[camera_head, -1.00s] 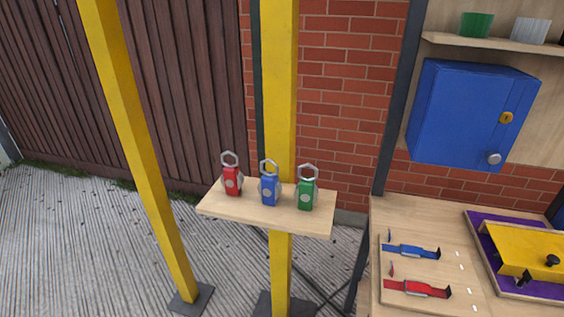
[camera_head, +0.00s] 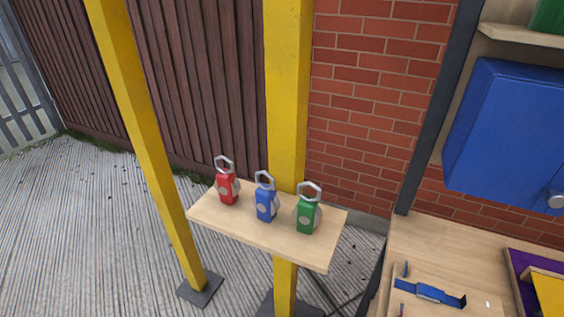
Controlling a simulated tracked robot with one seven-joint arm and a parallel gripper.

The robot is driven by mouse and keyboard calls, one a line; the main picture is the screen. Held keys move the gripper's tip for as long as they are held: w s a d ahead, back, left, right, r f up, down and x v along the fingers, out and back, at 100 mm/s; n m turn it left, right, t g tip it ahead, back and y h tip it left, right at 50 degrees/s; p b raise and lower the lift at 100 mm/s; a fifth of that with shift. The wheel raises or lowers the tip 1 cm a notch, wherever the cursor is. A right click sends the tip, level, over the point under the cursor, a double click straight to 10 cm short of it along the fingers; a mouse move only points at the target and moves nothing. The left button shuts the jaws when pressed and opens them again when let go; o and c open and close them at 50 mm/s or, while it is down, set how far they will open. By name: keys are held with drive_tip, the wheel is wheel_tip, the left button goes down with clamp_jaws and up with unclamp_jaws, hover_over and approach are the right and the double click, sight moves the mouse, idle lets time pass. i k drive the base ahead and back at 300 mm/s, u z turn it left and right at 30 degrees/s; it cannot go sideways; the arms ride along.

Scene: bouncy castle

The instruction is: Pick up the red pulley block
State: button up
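The red pulley block (camera_head: 228,188) stands upright at the left end of a small wooden shelf (camera_head: 240,234). It has a grey round plate on its face and a grey metal ring on top. A blue pulley block (camera_head: 266,204) stands to its right, and a green pulley block (camera_head: 308,215) stands at the right. The three blocks stand apart from one another. My gripper is not in view.
The shelf is fixed at a yellow post (camera_head: 287,100). Another yellow post (camera_head: 145,130) stands left of the shelf. A workbench (camera_head: 440,250) with a blue strap (camera_head: 430,292) is at the right, below a blue cabinet (camera_head: 510,130). Ribbed floor (camera_head: 100,230) lies open at the left.

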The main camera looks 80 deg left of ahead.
sight(228, 187)
drive_tip(key=u, duration=0.15)
drive_tip(key=k, duration=2.85)
drive_tip(key=u, duration=1.05)
drive_tip(key=i, duration=1.05)
drive_tip(key=z, duration=0.05)
